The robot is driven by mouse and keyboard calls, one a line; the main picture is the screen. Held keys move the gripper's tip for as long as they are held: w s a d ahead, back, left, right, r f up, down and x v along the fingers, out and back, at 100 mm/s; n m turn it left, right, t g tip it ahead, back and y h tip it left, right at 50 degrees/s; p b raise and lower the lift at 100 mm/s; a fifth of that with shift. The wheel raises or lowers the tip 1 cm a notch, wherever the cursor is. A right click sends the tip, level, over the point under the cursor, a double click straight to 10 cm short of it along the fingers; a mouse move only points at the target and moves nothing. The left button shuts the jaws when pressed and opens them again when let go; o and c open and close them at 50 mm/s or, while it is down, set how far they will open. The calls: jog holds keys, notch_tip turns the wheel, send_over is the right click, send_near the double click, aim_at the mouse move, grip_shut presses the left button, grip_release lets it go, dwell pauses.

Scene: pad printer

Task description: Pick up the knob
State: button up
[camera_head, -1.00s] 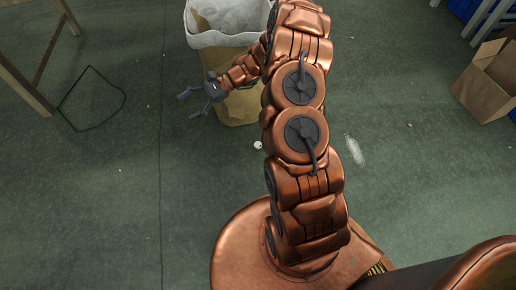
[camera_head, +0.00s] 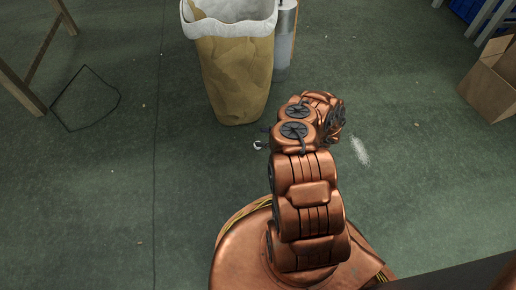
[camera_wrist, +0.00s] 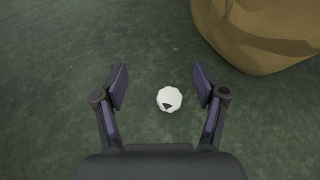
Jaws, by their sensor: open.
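The knob (camera_wrist: 169,99) is a small white, rounded piece with a dark mark, lying on the green floor. In the wrist view it shows between my open fingers, nearer the right one, with nothing held. My gripper (camera_wrist: 159,88) is open above the floor; its exact height over the knob is hard to tell. In the head view the knob (camera_head: 258,145) is a small white spot just left of my arm. There my gripper is mostly hidden behind the arm links, with only a dark bit showing beside the knob.
A tan bin (camera_head: 237,80) with a white liner stands just beyond the knob; it also shows at the upper right of the wrist view (camera_wrist: 262,30). A metal cylinder (camera_head: 286,35) stands beside it. A cardboard box (camera_head: 492,82) is at right. The floor left of the knob is mostly clear.

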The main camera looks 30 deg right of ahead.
jog(key=shift+m+h, duration=0.7)
jog(key=shift+h, duration=0.1)
jog(key=s+d+f, duration=0.1)
jog(key=f, duration=0.1)
jog(key=s+d+f, duration=0.2)
jog(key=f, duration=0.1)
jog(key=shift+s+d+f+b, duration=0.2)
jog(key=shift+s+f+b, duration=0.1)
jog(key=shift+b, duration=0.1)
jog(key=b+x, duration=0.2)
jog(key=x, duration=0.4)
jog(key=shift+w+f+b, duration=0.25)
jog(key=shift+f+b, duration=0.1)
jog(key=shift+w+a+f, duration=0.15)
jog(key=shift+w+a, duration=0.1)
jog(key=shift+w, duration=0.15)
jog(key=c, duration=0.9)
jog(key=shift+r+t, duration=0.2)
jog(key=shift+t, duration=0.1)
